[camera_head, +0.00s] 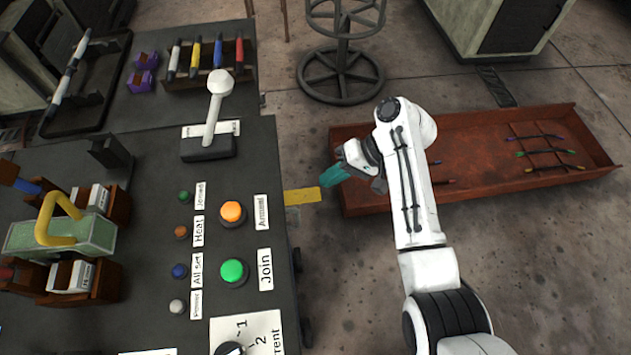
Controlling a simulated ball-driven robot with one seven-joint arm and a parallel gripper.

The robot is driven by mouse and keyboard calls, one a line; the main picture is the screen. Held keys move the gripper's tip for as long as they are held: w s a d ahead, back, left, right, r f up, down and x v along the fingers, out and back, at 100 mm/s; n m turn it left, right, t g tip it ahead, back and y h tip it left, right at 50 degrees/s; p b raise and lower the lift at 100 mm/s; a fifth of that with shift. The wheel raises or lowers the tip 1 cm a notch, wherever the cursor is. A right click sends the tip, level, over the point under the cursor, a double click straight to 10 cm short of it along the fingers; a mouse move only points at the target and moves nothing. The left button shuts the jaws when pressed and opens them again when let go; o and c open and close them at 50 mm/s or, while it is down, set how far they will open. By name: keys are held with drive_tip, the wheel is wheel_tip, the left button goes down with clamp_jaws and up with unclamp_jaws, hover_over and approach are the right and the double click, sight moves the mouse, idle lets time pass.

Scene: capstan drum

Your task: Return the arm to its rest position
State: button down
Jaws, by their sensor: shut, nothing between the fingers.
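My white arm rises from the lower right of the head view and bends at a high elbow. My gripper (336,175) has teal fingers and points left, toward the right edge of the dark table. It is shut and empty. The arm's upper links cover part of the tray.
The dark table (150,235) holds a white-handled lever (214,110), an orange button (232,213), a green button (233,272) and a yellow-handled block (60,220). The rust-red tray (470,130) lies on the floor to the right. A round metal stand (341,75) is behind.

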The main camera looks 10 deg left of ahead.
drive_tip(key=shift+v, duration=0.75)
drive_tip(key=shift+d, duration=0.1)
drive_tip(key=s+d+f+m+t+h+p, duration=0.3)
drive_tip(key=s+d+h+p, duration=0.35)
drive_tip(key=s+d, duration=1.4)
drive_tip(key=s+d+r+m+t+h+p, duration=0.1)
drive_tip(key=s+d+r+h+p, duration=0.1)
drive_tip(key=s+d+r, duration=0.5)
drive_tip(key=s+d, duration=0.1)
drive_tip(key=s, duration=0.2)
drive_tip(key=shift+s+d+r, duration=0.2)
drive_tip(key=shift+d, duration=0.15)
drive_tip(key=shift+h, duration=0.25)
